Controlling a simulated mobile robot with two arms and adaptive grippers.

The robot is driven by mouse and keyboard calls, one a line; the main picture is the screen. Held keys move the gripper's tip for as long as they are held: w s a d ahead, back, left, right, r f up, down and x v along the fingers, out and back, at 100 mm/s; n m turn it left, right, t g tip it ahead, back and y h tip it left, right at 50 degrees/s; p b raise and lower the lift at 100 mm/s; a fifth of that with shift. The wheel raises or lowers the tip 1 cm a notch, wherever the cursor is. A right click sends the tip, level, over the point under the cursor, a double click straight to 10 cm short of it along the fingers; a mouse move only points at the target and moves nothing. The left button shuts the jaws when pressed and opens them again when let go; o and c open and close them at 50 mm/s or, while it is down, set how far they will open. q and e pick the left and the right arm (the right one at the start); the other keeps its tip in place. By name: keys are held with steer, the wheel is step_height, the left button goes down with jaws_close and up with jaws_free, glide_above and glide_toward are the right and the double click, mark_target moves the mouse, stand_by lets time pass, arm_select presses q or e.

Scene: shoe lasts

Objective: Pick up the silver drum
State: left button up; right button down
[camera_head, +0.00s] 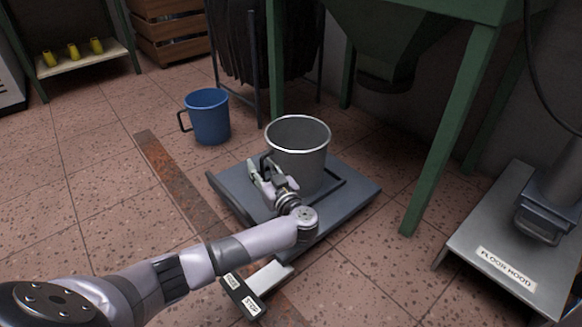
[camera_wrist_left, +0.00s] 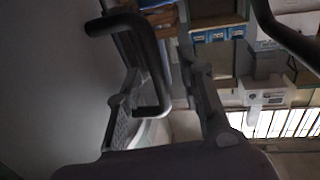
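The silver drum (camera_head: 303,150) is an open grey metal bucket standing upright on a dark platform (camera_head: 355,193). Its dark handle faces my left gripper (camera_head: 265,170), which is at the drum's near left side. In the left wrist view the drum's grey wall (camera_wrist_left: 50,80) fills the left side, and the black bent handle (camera_wrist_left: 152,70) runs between the fingers of my left gripper (camera_wrist_left: 165,75). The fingers stand apart, with a gap visible beside the handle. I cannot tell whether a finger touches it. My right gripper is not in view.
A blue bucket (camera_head: 209,118) with a handle stands on the tiled floor behind left. A green-legged hopper frame (camera_head: 448,130) rises behind right. A metal base labelled "FLOOR HOOD" (camera_head: 507,268) is at right. The floor at left is mostly clear.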

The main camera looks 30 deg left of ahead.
arm_select(q)
steer(key=shift+c, duration=0.5)
jaws_close()
steer(key=shift+r, duration=0.15)
stand_by(0.4)
